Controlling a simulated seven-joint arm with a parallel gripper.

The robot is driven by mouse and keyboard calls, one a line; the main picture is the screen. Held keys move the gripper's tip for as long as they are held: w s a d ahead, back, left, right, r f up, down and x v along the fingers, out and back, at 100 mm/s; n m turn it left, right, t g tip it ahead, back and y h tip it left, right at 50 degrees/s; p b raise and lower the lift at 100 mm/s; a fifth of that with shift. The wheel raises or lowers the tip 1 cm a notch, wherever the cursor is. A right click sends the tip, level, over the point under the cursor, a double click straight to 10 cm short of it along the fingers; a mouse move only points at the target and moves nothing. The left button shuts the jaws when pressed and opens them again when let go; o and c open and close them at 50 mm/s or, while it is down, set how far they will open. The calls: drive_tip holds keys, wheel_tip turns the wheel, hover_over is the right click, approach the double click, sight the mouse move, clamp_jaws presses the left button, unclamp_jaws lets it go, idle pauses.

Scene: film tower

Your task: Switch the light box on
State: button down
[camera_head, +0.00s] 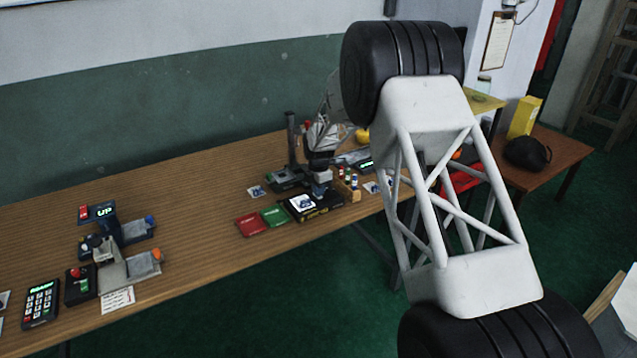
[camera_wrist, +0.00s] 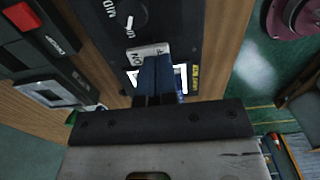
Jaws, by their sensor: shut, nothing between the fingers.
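The light box is black with a yellow label and stands near the table's front edge in the head view (camera_head: 318,210). A white panel with a blue picture shows on its top. In the wrist view the light box (camera_wrist: 165,20) has a dial and a pale rocker switch (camera_wrist: 148,50) marked ON and OFF. My gripper (camera_wrist: 153,60) is shut and empty, its blue fingertips right at the switch; I cannot tell whether they touch it. The fingers partly hide a bright white panel (camera_wrist: 181,76). In the head view my gripper (camera_head: 321,188) is over the box, small and partly hidden.
A red case (camera_head: 250,224) and a green case (camera_head: 274,215) lie left of the light box. A wooden rack (camera_head: 347,190) with small bottles stands close on its right. A device with a black column (camera_head: 291,140) is behind it. The table's middle left is clear.

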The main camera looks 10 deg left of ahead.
drive_tip(key=shift+f, duration=0.4)
drive_tip(key=shift+f, duration=0.2)
idle(0.3)
drive_tip(key=shift+a, duration=0.1)
drive_tip(key=shift+w+a+r, duration=0.25)
drive_tip(key=shift+w+a, duration=0.15)
drive_tip(key=shift+w, duration=0.05)
drive_tip(key=shift+r, duration=0.1)
idle(0.4)
wheel_tip(320, 180, up, 14)
idle(0.7)
